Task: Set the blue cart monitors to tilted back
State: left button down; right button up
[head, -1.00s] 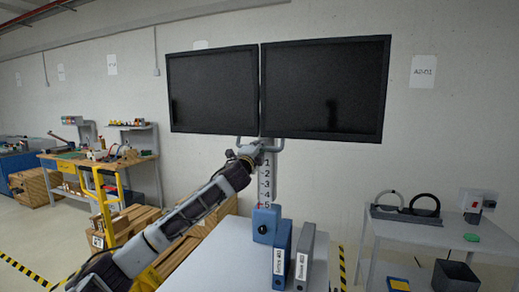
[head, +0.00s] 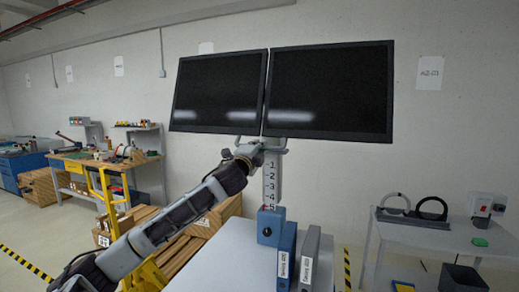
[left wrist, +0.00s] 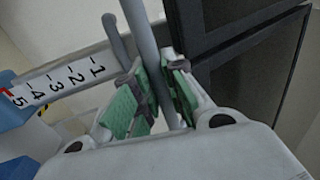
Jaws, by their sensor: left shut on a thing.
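Two black monitors, left (head: 218,88) and right (head: 330,88), stand side by side on a grey column (head: 271,185) with a number scale. A blue block (head: 271,225) holds the column's foot at the cart top (head: 215,255). A grey handle bar (head: 285,148) shows under the monitors. My left gripper (head: 262,150) is at this bar, just below the gap between the screens. In the left wrist view its green-padded fingers (left wrist: 155,98) are shut around the grey bar (left wrist: 143,40). Both screens show bright reflections low down. My right gripper is not in view.
A blue binder (head: 287,255) and a grey binder (head: 308,260) stand on the cart top beside the column. A grey table (head: 400,228) stands at right, a workbench (head: 85,168) and wooden crates (head: 185,240) at left.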

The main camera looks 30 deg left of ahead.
pick_arm(q)
jog(key=c, duration=1.8)
grip_release()
jog(key=shift+s+r, duration=0.1)
jog(key=shift+r, duration=0.1)
jog(key=shift+o, duration=0.4)
jog(key=shift+s, duration=0.15)
jog(key=shift+s, duration=0.1)
jog(key=v, duration=1.1)
jog(key=shift+s+f, duration=0.15)
jog(key=shift+s, duration=0.1)
